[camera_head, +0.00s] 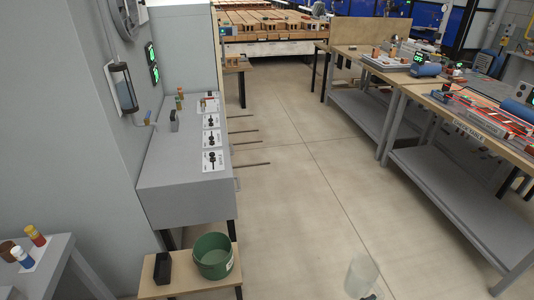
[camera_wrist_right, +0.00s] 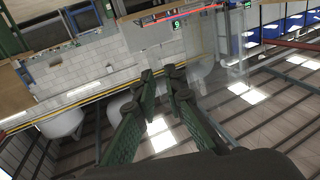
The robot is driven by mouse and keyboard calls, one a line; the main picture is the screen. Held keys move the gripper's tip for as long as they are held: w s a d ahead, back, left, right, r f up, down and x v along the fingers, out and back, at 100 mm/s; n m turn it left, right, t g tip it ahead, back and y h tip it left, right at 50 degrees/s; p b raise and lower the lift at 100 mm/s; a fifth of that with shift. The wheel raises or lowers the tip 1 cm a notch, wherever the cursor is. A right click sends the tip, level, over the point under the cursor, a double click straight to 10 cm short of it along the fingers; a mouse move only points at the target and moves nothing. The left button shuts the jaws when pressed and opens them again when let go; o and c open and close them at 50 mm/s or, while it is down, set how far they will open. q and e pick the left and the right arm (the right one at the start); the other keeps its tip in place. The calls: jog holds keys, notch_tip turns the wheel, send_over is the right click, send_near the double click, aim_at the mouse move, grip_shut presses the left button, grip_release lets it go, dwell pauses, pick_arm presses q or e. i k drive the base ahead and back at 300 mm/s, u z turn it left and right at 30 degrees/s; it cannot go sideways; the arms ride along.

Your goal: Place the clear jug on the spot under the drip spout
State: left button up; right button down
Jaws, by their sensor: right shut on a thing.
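The clear jug (camera_head: 360,274) is at the bottom edge of the head view, right of centre, above open floor. Dark tips of my right gripper (camera_head: 372,297) show at its lower edge, shut on it; the rest of that arm is out of frame. In the right wrist view the two green fingers of the right gripper (camera_wrist_right: 163,78) reach forward, and the see-through jug is hard to make out there. A small spout (camera_head: 146,123) sticks out from the wall below a glass cylinder (camera_head: 122,90), at the back left. My left gripper is not in view.
A grey bench (camera_head: 180,190) with printed cards and thin rods jutting right stands below the spout. A low wooden stand (camera_head: 188,287) holds a green bucket (camera_head: 213,255) and a black box (camera_head: 162,269). Workbenches (camera_head: 455,115) line the right. The floor between is clear.

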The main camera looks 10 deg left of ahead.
aim_at(172, 165)
jog(key=u, duration=0.4)
jog(key=i, duration=0.95)
jog(key=u, duration=0.7)
